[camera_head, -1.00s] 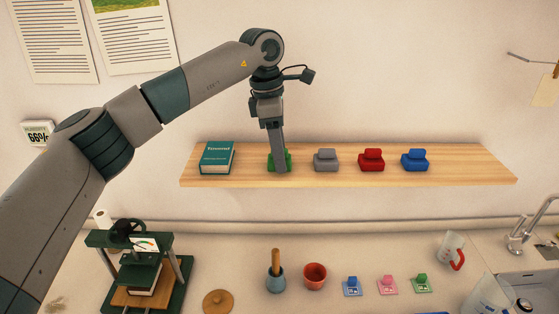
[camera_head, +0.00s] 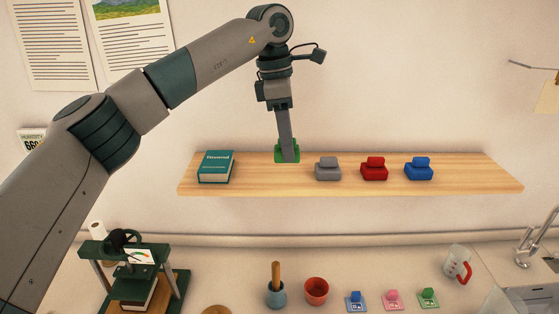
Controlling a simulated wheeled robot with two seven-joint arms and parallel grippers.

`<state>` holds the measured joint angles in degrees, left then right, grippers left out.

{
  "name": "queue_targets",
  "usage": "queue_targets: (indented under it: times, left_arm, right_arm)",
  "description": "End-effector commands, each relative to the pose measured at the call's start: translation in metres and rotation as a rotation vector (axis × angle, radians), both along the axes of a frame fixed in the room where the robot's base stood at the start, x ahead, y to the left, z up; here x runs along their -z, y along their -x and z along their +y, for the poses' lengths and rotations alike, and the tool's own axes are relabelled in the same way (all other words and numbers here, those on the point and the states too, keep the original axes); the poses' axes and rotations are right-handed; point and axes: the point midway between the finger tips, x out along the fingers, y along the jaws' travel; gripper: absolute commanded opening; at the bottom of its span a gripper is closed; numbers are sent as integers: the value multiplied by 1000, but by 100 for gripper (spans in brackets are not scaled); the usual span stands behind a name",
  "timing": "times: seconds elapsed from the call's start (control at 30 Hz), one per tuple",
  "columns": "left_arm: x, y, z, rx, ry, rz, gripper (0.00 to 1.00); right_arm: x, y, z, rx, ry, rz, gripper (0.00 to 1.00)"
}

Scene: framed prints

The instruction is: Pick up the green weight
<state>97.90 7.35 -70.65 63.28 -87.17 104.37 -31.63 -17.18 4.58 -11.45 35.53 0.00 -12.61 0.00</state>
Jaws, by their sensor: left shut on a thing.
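The green weight (camera_head: 279,156) is between the fingers of my left gripper (camera_head: 288,154), which comes down on it from above and is shut on it. The fingers hide the weight's middle; green shows on both sides. It sits higher than the grey weight beside it and appears held just above the wooden shelf (camera_head: 460,185). My right gripper is not in view.
On the shelf, a teal book (camera_head: 216,167) stands left of my gripper; a grey weight (camera_head: 328,169), a red weight (camera_head: 374,169) and a blue weight (camera_head: 419,169) stand to the right. Below are a press (camera_head: 132,270), a mortar (camera_head: 276,292) and a red pot (camera_head: 316,291).

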Motion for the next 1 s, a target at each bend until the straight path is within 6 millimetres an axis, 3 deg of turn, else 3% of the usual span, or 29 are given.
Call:
queue_targets:
  times: [0.2, 0.5, 1.0]
  left_arm:
    - [-24, 20, -40, 3, 1, -5, 1]
    - [-52, 40, -77, 1, 0, -3, 1]
    - [-60, 46, -87, 0, 0, -1, 1]
  right_arm:
    - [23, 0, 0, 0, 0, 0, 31]
    - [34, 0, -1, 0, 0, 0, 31]
    - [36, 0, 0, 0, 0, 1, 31]
